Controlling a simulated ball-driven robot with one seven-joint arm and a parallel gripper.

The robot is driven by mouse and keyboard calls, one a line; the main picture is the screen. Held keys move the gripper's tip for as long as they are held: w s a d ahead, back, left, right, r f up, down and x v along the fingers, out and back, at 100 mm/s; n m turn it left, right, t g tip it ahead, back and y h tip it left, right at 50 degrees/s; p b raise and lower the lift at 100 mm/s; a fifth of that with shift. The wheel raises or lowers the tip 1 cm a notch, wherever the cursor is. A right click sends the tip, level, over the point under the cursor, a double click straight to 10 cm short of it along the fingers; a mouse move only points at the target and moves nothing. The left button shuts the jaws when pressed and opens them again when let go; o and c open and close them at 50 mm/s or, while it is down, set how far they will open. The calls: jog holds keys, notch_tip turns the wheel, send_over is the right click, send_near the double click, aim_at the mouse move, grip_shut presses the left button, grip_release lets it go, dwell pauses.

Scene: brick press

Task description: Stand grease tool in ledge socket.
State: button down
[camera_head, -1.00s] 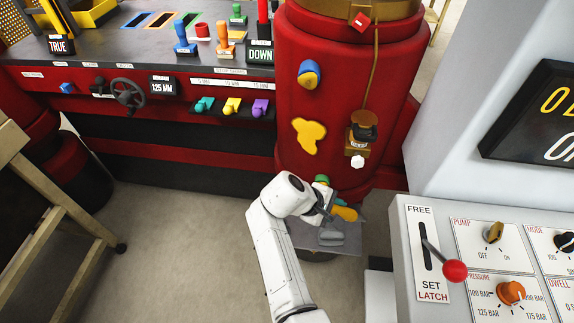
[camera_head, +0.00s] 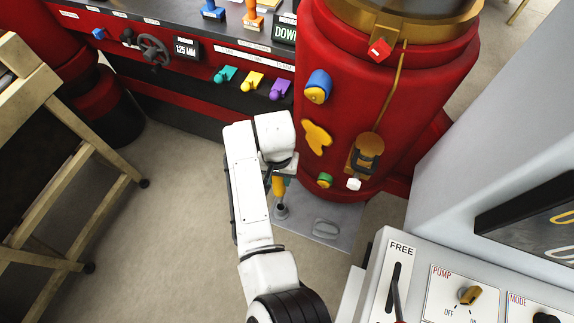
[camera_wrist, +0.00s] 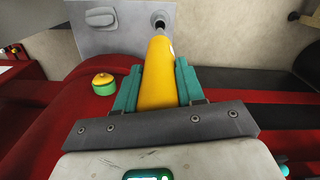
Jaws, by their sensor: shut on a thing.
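The grease tool (camera_head: 279,186) has a yellow handle and a dark tip. The wrist view shows the yellow handle (camera_wrist: 158,75) between the teal fingers (camera_wrist: 157,86). The round ledge socket (camera_head: 281,212) is right below the tool; its rim also shows in the wrist view (camera_wrist: 157,16). The tool's tip is at the socket's mouth. I cannot tell whether it is inside or just above it.
A raised grey oval block (camera_head: 326,228) sits on the ledge. The red press column (camera_head: 345,110) stands close behind, with a green and yellow knob (camera_head: 325,180) near my gripper. A control console (camera_head: 440,285) is at the right. Open floor (camera_head: 170,220) lies left.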

jog(key=shift+f, duration=0.2)
jog(key=shift+f+b, duration=0.7)
jog(key=shift+f, duration=0.35)
jog(key=shift+f+b, duration=2.6)
jog(key=shift+b, duration=0.4)
jog(key=shift+s+f+b, duration=0.15)
jog(key=shift+f+b, duration=1.6)
jog(key=shift+f, duration=1.15)
jog(key=c, duration=0.6)
grip_release()
jog(key=shift+r, duration=0.15)
